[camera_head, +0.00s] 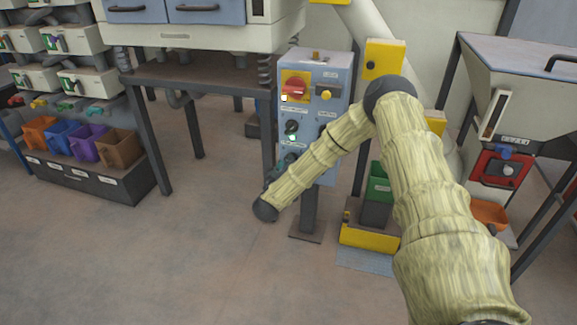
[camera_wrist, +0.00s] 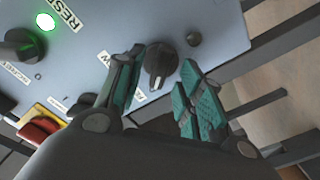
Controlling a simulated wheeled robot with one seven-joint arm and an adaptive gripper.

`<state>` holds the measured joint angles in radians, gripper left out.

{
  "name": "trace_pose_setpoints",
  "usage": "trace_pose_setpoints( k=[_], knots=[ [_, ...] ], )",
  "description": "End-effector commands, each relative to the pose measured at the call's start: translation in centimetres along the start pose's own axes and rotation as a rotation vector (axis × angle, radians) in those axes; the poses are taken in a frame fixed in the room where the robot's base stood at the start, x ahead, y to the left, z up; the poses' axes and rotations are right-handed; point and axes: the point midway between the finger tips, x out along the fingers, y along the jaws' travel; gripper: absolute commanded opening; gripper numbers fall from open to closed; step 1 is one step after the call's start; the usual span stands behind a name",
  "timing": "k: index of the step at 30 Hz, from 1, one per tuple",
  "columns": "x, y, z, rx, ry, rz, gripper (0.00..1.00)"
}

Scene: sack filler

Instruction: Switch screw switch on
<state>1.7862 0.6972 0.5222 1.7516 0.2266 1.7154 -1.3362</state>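The blue-grey control box (camera_head: 338,110) stands on a post, with several knobs and lights on its front. In the wrist view its panel (camera_wrist: 100,25) shows close up and tilted. My gripper (camera_wrist: 163,60) is open, with teal-padded fingers on either side of a small black knob (camera_wrist: 158,66) with a white pointer mark. In the head view my arm covers part of the panel.
A black knob (camera_wrist: 22,46) and a lit green lamp (camera_wrist: 45,21) sit at the panel's left. A red control on yellow (camera_wrist: 38,130) is at lower left. A workbench (camera_head: 190,75) stands left of the box and a hopper (camera_head: 520,75) right. Floor in front is clear.

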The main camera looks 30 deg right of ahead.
Motion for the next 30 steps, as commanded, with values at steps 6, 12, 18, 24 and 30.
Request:
trace_pose_setpoints(
  k=[6,12,18,24,30],
  knots=[
    [1.7,-0.1,0.1,0.0,0.0,0.0,0.38],
    [2.0,0.0,0.0,0.0,0.0,-0.001,0.38],
    [2.0,0.0,0.0,0.0,0.0,-0.001,0.28],
    [1.9,0.0,0.0,0.0,0.0,-0.001,0.0],
    [1.9,0.0,-0.1,0.005,0.001,-0.001,0.0]
  ],
)
